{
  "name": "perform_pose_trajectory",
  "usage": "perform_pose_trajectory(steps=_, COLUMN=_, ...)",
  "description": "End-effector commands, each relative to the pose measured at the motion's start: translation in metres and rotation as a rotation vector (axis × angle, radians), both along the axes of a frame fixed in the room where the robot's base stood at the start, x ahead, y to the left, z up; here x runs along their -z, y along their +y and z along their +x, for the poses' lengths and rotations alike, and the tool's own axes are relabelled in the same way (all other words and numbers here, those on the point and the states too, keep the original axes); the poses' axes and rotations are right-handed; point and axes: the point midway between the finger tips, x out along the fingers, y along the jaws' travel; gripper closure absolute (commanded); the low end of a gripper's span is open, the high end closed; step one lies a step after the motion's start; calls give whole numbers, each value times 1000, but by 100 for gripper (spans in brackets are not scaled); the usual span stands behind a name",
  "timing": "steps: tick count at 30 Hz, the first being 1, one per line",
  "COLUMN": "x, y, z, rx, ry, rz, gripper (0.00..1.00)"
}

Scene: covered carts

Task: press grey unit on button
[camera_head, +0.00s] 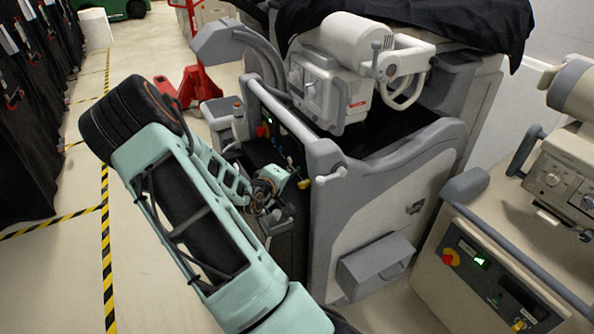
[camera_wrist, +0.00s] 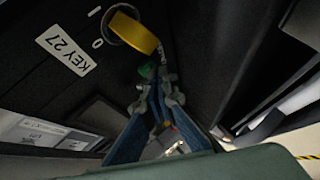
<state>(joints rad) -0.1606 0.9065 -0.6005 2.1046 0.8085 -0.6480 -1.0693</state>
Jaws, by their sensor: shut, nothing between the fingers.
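The grey unit (camera_head: 375,215) is a grey and white cart in the middle of the head view, with a dark control panel on its left end. In the wrist view a small green button (camera_wrist: 148,70) sits on a dark panel, just below a yellow key switch (camera_wrist: 135,33) and a "KEY 27" label (camera_wrist: 68,48). My gripper (camera_wrist: 157,82) is shut and empty, with its fingertips close to the green button and partly in front of it. I cannot tell if they touch. In the head view my gripper (camera_head: 286,180) is beside the panel; the green button cannot be made out there.
A red knob (camera_head: 262,131) is higher on the same panel. A beige unit (camera_head: 480,270) with a red knob and green display stands at the right. A black cover (camera_head: 420,15) lies behind. Black-covered carts (camera_head: 28,120) line the left; taped floor between is clear.

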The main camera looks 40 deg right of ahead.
Motion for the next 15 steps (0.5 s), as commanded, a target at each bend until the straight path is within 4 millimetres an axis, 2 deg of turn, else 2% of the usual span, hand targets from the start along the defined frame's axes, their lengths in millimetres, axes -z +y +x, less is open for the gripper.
perform_pose_trajectory(steps=6, x=-1, y=11, z=2, rx=-1, ry=0, rz=-1, gripper=100)
perform_pose_trajectory(steps=15, x=0, y=12, z=3, rx=-1, ry=0, rz=0, gripper=100)
